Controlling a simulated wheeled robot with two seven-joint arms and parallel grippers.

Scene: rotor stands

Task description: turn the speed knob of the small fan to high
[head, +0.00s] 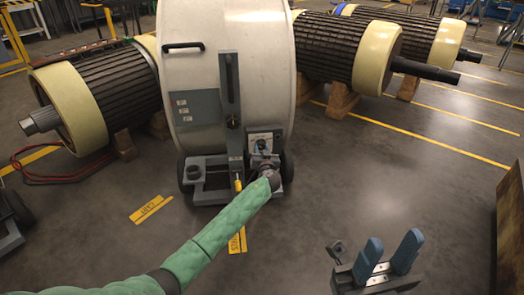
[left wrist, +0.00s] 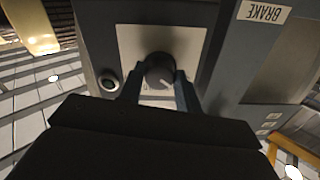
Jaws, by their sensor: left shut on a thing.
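The fan (head: 225,45) is a large white drum housing on a grey wheeled base. Its light control panel (head: 264,136) is low on the front; this panel (left wrist: 190,42) also shows in the left wrist view. The dark round speed knob (left wrist: 158,68) is on that panel, with a small pale pointer mark. My left gripper (left wrist: 158,92) has a finger on each side of the knob and is shut on it; the fingers partly cover the panel's markings. My right gripper (head: 388,258), with blue fingers, is open and empty at the lower right, away from the fan.
A small round button (left wrist: 108,80) is beside the panel. A grey plate with a BRAKE label (left wrist: 263,12) is to its right. Rotors on wooden blocks stand left (head: 110,85) and right (head: 340,48) of the fan. The floor at right centre is clear.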

